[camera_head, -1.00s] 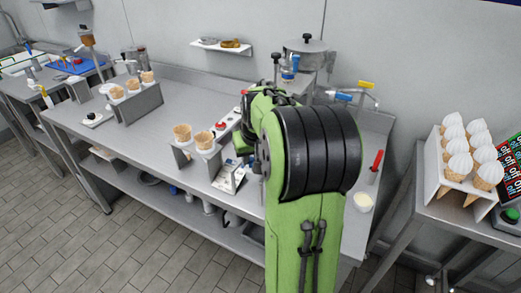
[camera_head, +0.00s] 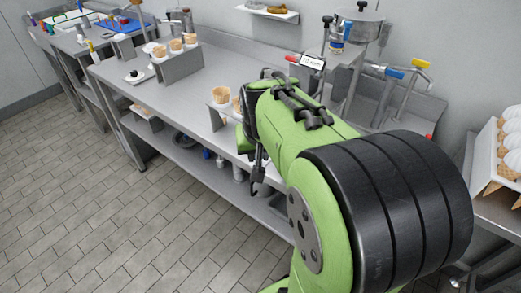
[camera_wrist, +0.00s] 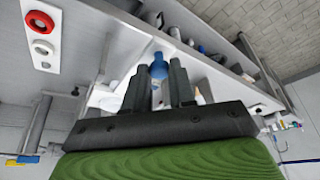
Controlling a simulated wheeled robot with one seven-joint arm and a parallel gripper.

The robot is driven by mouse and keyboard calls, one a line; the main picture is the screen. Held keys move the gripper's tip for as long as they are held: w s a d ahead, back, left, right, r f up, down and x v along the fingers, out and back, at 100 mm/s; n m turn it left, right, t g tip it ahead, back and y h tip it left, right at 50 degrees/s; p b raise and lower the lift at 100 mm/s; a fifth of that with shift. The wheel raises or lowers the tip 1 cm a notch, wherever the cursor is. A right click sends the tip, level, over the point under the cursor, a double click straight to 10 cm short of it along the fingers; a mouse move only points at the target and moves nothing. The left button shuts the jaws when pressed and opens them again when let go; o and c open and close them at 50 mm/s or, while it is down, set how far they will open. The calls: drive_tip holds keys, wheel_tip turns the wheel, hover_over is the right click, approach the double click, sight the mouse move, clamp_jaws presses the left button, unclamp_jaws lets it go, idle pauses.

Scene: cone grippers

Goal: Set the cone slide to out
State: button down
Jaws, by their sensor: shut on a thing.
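In the wrist view, my gripper (camera_wrist: 159,70) has its two dark fingers closed around a blue knob (camera_wrist: 158,64). The knob sits over a white plate, which I take to be the cone slide. The fingers and palm cover most of the slide, so its position cannot be read. In the head view, my green arm hides the slide and my gripper. A cone (camera_head: 220,96) in a holder shows just left of the arm.
In the head view, a rack of cones (camera_head: 181,67) stands on the steel counter (camera_head: 150,95). A lidded pot (camera_head: 358,22) is behind my arm. Topped cones (camera_head: 511,140) stand at the right. Floor at left is clear.

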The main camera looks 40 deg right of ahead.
drive_tip(key=c, duration=0.9)
unclamp_jaws()
drive_tip(key=shift+s+a, duration=0.15)
drive_tip(key=shift+a, duration=0.2)
drive_tip(key=shift+c, duration=0.2)
drive_tip(key=shift+d, duration=0.1)
drive_tip(key=p+v, duration=0.5)
drive_tip(key=v, duration=1)
drive_tip(key=shift+r, duration=0.35)
drive_tip(key=s+a+f+n+t+y+p, duration=0.1)
drive_tip(key=s+a+f+n+y+p, duration=0.1)
drive_tip(key=s+a, duration=0.7)
wheel_tip(320, 180, down, 3)
drive_tip(key=a+n+p, duration=0.1)
drive_tip(key=n, duration=0.2)
drive_tip(key=shift+s+r+n+t, duration=0.2)
drive_tip(key=shift+n+t, duration=0.1)
drive_tip(key=shift+n, duration=0.1)
